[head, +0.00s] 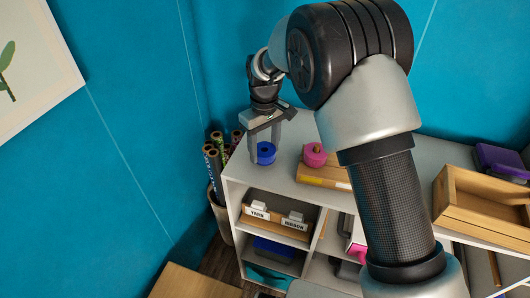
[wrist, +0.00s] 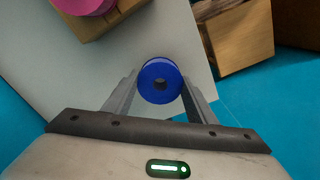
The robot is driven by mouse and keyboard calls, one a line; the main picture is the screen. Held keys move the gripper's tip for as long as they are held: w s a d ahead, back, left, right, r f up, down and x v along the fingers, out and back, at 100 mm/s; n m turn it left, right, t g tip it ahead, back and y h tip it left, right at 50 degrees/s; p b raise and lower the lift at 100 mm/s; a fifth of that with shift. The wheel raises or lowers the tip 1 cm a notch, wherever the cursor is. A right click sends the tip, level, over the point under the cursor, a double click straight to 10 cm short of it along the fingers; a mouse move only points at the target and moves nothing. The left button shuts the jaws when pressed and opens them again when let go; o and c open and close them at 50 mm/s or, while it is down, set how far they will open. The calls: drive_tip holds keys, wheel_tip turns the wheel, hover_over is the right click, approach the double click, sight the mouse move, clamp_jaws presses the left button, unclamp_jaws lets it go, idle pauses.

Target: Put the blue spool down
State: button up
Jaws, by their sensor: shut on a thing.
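The blue spool (head: 266,153) is a short round spool with a dark centre hole. It is at the left end of the white shelf top (head: 290,180) in the head view. My gripper (head: 265,146) points down there and is shut on the spool, one finger on each side. In the wrist view the spool (wrist: 160,82) sits between the two fingertips (wrist: 160,90), over or on the pale shelf top. I cannot tell whether its underside touches the surface.
A pink spool (head: 315,155) sits on a wooden box (head: 322,175) to the right. An open wooden tray (head: 480,205) is farther right. Bins labelled YARN and RIBBON (head: 275,220) fill a shelf below. Vinyl rolls (head: 214,165) stand in a basket left of the shelf.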

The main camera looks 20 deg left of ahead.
drive_tip(key=shift+f, duration=1.05)
drive_tip(key=shift+f, duration=0.25)
drive_tip(key=o, duration=1.3)
drive_tip(key=shift+r, duration=0.1)
drive_tip(key=shift+r, duration=0.1)
